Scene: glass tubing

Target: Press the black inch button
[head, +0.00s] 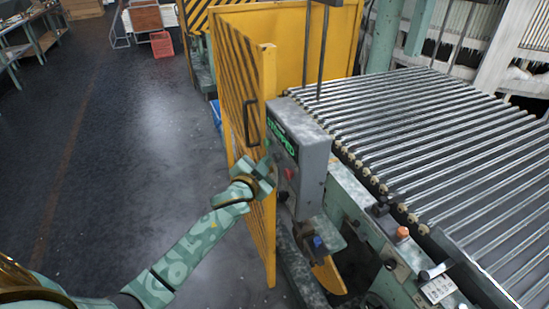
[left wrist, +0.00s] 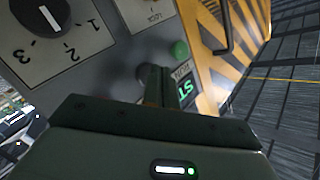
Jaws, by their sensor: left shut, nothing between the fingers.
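The grey control box (head: 312,160) stands at the head of the roller bed, with a green lit display (head: 283,135) on its face. My left gripper (head: 268,158) is at this face, just below the display; its fingers are shut and empty. In the left wrist view the shut fingers (left wrist: 154,84) point at the panel. A dark round button (left wrist: 142,72) shows just left of the fingertips, partly hidden; I cannot tell whether they touch it. A green button (left wrist: 180,49) sits to the upper right. My right gripper is out of view.
A numbered dial (left wrist: 45,18) is on the panel's left. A red button (head: 289,173) sits low on the box. A yellow gate (head: 262,215) stands close beside my left forearm. The roller bed (head: 440,130) fills the right; open floor (head: 130,130) lies left.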

